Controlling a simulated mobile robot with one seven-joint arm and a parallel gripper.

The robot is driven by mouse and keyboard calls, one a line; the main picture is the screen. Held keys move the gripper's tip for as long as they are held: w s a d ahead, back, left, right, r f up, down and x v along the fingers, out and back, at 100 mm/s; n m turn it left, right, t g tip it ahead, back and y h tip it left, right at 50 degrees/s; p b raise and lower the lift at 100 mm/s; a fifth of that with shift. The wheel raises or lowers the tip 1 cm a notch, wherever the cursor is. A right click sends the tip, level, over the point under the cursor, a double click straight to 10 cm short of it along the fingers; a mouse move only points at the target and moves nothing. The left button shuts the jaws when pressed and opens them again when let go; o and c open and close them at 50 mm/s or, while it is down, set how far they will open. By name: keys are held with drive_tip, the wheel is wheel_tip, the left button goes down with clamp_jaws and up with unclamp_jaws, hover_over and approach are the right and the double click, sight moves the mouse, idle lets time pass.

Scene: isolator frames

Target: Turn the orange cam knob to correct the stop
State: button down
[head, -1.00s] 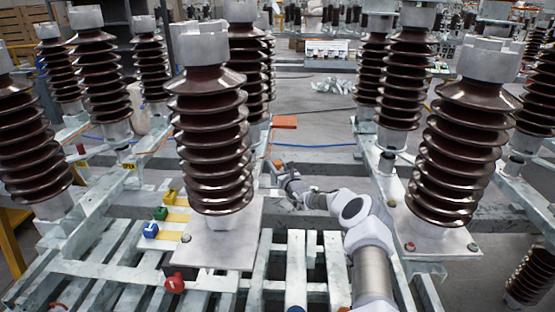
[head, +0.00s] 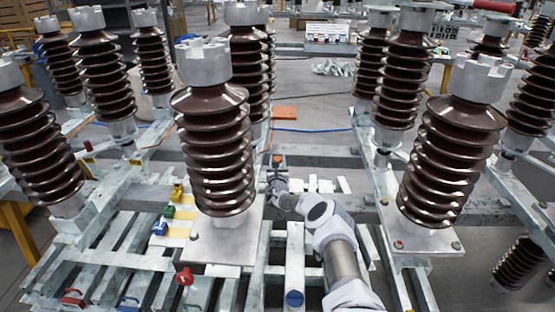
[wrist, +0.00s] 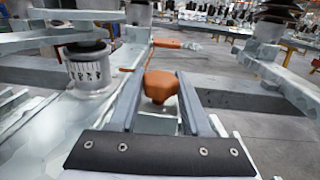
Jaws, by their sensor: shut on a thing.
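The orange cam knob (wrist: 161,86) sits between the two fingers of my gripper (wrist: 160,92) in the wrist view. The fingers are shut on it, one along each side. In the head view my gripper (head: 278,163) is small, just right of the large brown insulator in the middle, and a bit of the orange knob (head: 277,158) shows at its tip. A pale block shows below the knob in the wrist view. The stop cannot be made out clearly.
Brown ribbed insulators (head: 213,150) and (head: 452,160) stand on both sides of my arm. A grey post with dark marks (wrist: 89,70) is left of my fingers. A flat orange piece (head: 285,112) lies beyond the gripper. Coloured blocks (head: 168,212) and a red knob (head: 184,276) are at left.

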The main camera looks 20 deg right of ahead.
idle(0.3)
drive_tip(key=shift+c, duration=1.8)
unclamp_jaws()
drive_tip(key=shift+p+v, duration=0.6)
drive_tip(key=shift+v, duration=0.2)
drive_tip(key=shift+p+v, duration=0.85)
drive_tip(key=shift+v, duration=2.1)
